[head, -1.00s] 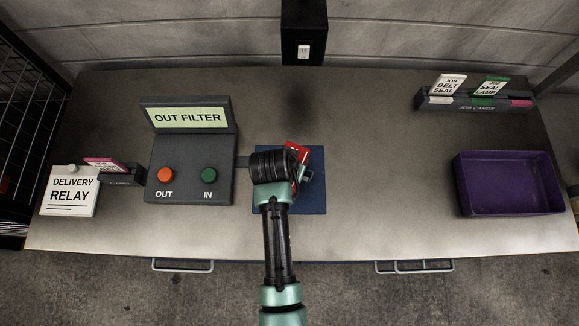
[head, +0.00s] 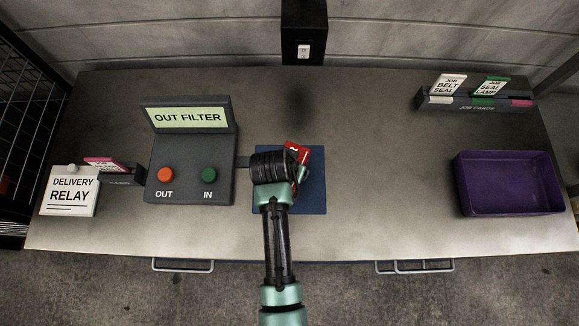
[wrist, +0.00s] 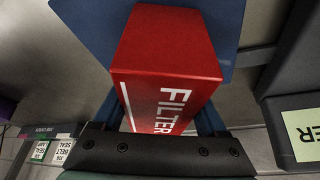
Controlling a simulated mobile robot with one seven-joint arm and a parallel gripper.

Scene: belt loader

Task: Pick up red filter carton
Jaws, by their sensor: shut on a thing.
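The red filter carton (wrist: 168,60) fills the middle of the wrist view, with white FILTER lettering on its side. In the head view a red part of the carton (head: 297,151) shows past my wrist, above the blue mat (head: 312,200); the rest is hidden by my arm. My gripper (wrist: 168,122) is shut on the carton, with a finger on each side of it. I cannot tell whether the carton is touching the mat or held just above it.
A grey control box (head: 190,150) reading OUT FILTER, with orange and green buttons, stands left of the mat. A purple bin (head: 510,210) is at the right. A job card rack (head: 475,103) is at the back right, and a DELIVERY RELAY sign (head: 70,192) at far left.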

